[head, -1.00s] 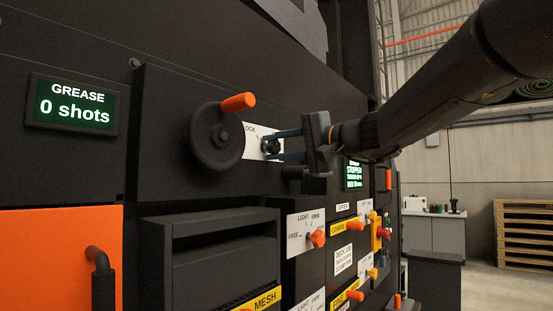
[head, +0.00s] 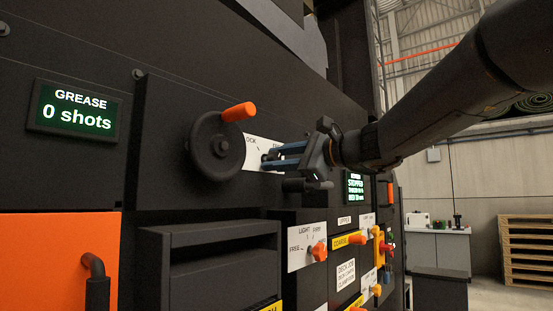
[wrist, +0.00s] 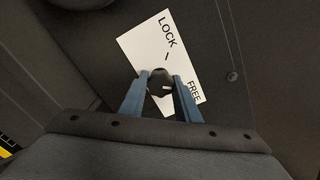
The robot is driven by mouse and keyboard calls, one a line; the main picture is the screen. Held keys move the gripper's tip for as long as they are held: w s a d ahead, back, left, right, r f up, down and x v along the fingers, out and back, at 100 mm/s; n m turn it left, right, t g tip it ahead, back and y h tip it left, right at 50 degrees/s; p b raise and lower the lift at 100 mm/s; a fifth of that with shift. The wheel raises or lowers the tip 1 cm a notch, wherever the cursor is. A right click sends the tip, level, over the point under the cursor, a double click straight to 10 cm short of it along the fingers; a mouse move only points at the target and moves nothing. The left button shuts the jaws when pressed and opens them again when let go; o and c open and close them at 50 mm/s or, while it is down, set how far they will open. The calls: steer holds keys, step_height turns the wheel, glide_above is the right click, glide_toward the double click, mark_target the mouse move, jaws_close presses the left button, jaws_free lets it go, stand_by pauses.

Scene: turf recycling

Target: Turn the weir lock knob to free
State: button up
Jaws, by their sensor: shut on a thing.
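The weir lock knob (wrist: 158,82) is small and black, in front of a white card (wrist: 150,42) marked LOCK and FREE. My gripper (wrist: 161,85) is shut on the knob, with one blue finger on each side. A light mark on the knob lies on its right side in the wrist view, toward the word FREE; its exact setting is hard to tell. In the head view my gripper (head: 270,160) reaches the card (head: 252,150) from the right, its fingers rolled at a slant. They largely hide the knob there.
A black handwheel (head: 215,146) with an orange handle (head: 239,112) stands close left of the card. Below are a dark hopper (head: 210,250) and an orange selector knob (head: 319,251). A green screen (head: 76,108) reads GREASE 0 shots.

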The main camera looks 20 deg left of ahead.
steer(key=shift+m, duration=0.9)
steer(key=o, duration=1)
steer(key=shift+o, duration=0.2)
steer(key=b+v, duration=0.1)
steer(key=v, duration=0.6)
steer(key=shift+s+d+b, duration=0.15)
steer(key=shift+d+b, duration=0.2)
steer(key=shift+f, duration=0.1)
